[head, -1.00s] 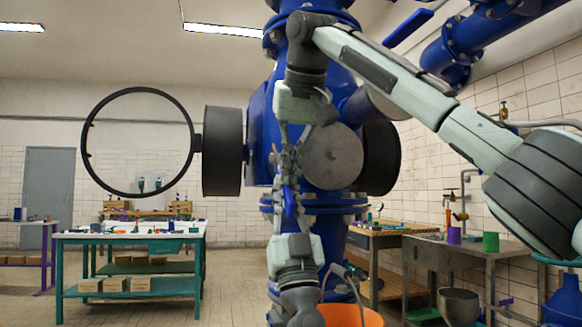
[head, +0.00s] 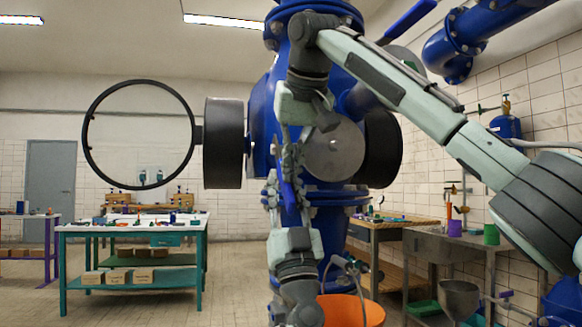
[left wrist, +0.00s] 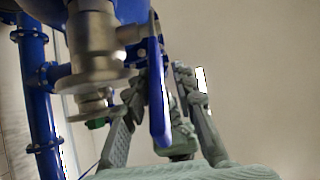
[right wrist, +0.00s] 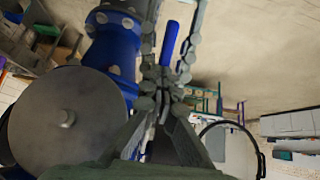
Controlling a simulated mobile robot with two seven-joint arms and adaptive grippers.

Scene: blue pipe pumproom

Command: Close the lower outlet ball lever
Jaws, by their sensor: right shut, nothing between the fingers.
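A blue lever (head: 288,193) hangs in front of the big blue valve assembly. In the left wrist view the lever (left wrist: 158,95) hangs from a metal ball valve body (left wrist: 92,45). My left gripper (head: 291,205) reaches up from below. Its fingers are apart in the left wrist view (left wrist: 160,100), one on each side of the lever; contact is unclear. My right gripper (head: 291,155) points down from above, shut and empty, close to the left fingers. In the right wrist view its fingertips (right wrist: 165,92) are together, just short of the lever (right wrist: 169,40).
A round grey flange cover (head: 335,150) is close right of the grippers. A black handwheel ring (head: 88,140) stands out to the left. A teal-legged bench (head: 130,232) is at left, a sink bench (head: 460,243) at right.

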